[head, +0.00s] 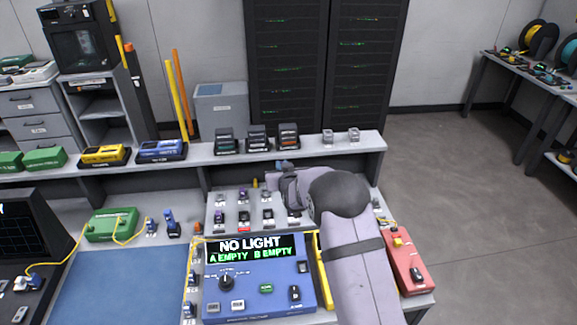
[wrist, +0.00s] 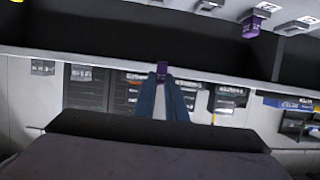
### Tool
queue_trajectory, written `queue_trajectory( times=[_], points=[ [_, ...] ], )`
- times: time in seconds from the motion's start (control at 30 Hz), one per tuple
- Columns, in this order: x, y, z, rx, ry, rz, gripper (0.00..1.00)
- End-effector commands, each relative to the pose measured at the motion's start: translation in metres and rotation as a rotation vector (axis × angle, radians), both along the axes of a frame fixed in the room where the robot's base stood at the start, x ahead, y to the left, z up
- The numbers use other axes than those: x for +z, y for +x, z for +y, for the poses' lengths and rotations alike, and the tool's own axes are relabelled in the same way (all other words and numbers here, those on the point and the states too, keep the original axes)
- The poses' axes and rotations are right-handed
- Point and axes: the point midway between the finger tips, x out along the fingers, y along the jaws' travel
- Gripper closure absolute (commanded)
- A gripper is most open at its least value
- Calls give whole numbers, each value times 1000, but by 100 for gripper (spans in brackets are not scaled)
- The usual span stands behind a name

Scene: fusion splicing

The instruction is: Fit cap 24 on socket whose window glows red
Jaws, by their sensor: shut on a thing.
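My gripper (wrist: 163,98) has its two blue fingers shut on a small dark purple cap (wrist: 162,70) at their tips in the wrist view. Its number is too small to read. In the head view my arm covers the right part of the sloped socket panel (head: 212,225), and the held cap cannot be made out. Several small sockets stand in rows on the panel, some with purple or dark caps. A red window (head: 243,230) glows in the front row, left of my arm. Another purple cap (wrist: 254,24) shows apart from my fingers in the wrist view.
The blue tester (head: 260,287) in front of the panel reads "NO LIGHT, A EMPTY, B EMPTY". A red box (head: 405,268) lies right of my arm. A raised shelf (head: 345,148) runs behind the panel, carrying several devices. A blue mat (head: 120,285) lies clear at left.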

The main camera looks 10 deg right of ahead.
Motion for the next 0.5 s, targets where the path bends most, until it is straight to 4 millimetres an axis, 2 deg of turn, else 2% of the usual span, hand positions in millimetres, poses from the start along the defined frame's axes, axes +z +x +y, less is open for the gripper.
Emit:
queue_trajectory(
  times=[0.17, 0.27, 0.4, 0.5],
  points=[
    [5, -5, 54, 76, 1, -2, 100],
    [8, -12, 93, 133, 2, -2, 100],
    [3, -33, 146, 205, 0, 1, 100],
    [-3, -49, 174, 232, 2, 2, 100]
  ],
)
